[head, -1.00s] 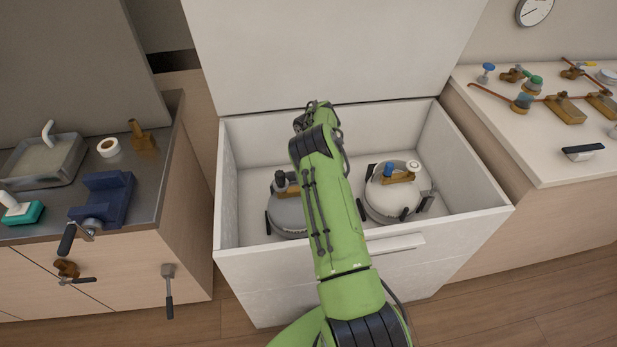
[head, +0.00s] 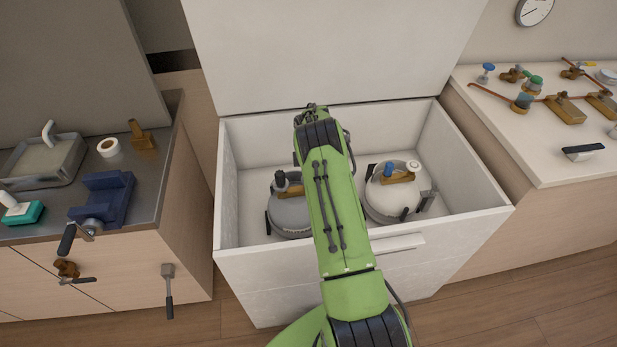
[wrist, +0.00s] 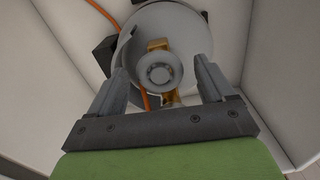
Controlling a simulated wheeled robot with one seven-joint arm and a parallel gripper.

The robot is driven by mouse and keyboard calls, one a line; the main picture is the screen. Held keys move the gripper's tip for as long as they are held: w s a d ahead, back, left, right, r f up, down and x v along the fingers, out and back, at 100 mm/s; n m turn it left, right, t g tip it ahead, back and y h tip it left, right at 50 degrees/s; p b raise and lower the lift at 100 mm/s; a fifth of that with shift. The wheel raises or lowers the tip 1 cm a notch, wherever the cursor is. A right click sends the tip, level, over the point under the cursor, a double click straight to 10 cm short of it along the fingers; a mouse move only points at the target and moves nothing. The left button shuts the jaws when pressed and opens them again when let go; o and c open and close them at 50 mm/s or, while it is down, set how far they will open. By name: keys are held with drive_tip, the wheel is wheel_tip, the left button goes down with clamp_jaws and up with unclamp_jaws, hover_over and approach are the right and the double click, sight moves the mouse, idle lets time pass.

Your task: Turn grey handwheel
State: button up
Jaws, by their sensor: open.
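The grey handwheel (wrist: 160,74) is a round grey knob on a brass valve (wrist: 157,45) on top of a grey tank. In the wrist view it lies between and beyond the two fingertips of my gripper (wrist: 162,85), which is open. I cannot tell whether a finger touches it. In the head view the grey tank (head: 290,214) stands in the left half of a white bin, with a dark grey knob (head: 280,178) on its valve. My arm covers the tank's right side, and my gripper's fingers are hidden there.
The white bin (head: 228,200) has high walls around the tank. A cream tank (head: 388,203) with a blue knob (head: 388,168) stands in its right half. An orange hose (wrist: 104,14) runs beside the grey tank. Counters with a blue vise (head: 103,198) and brass valves (head: 565,110) flank the bin.

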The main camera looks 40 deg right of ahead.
drive_tip(key=shift+o, duration=1.3)
drive_tip(key=shift+r+p, duration=1.8)
drive_tip(key=shift+r, duration=1.75)
